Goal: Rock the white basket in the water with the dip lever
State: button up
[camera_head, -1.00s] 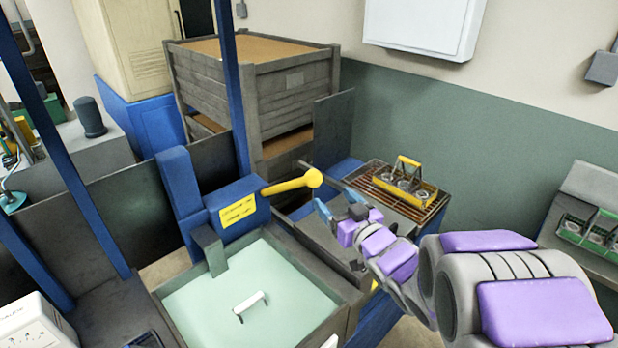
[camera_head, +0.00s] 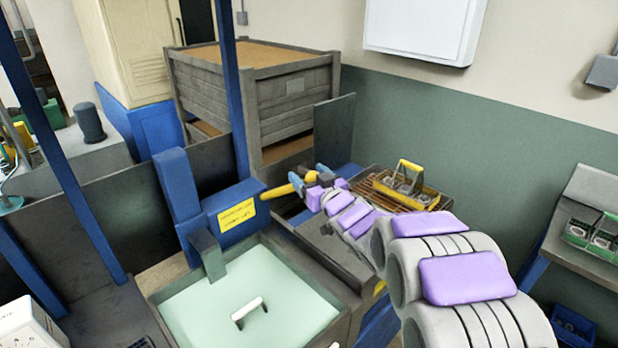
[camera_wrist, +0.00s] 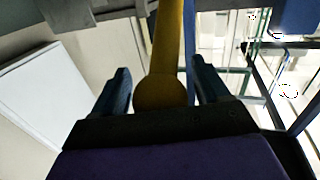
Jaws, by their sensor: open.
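The dip lever (camera_head: 277,192) is a yellow rod with a round knob, sticking out to the right from a blue housing with a yellow label (camera_head: 236,214). My gripper (camera_head: 322,176) is at the knob end of the lever. In the wrist view the yellow lever (camera_wrist: 167,50) runs between the two blue fingers of my gripper (camera_wrist: 163,88), with gaps on both sides. The fingers are open around it. The tank of pale green water (camera_head: 215,310) is below the lever housing. A white handle (camera_head: 249,312) shows at the water; the rest of the white basket cannot be made out.
A yellow carrier (camera_head: 408,186) with several round parts stands on a brown grate (camera_head: 375,181) right of my gripper. A grey wooden crate (camera_head: 290,105) stands behind the lever. A blue post (camera_head: 231,90) rises near the housing. Another bench with green trays (camera_head: 590,235) is at far right.

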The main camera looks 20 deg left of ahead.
grip_shut()
dwell(0.8)
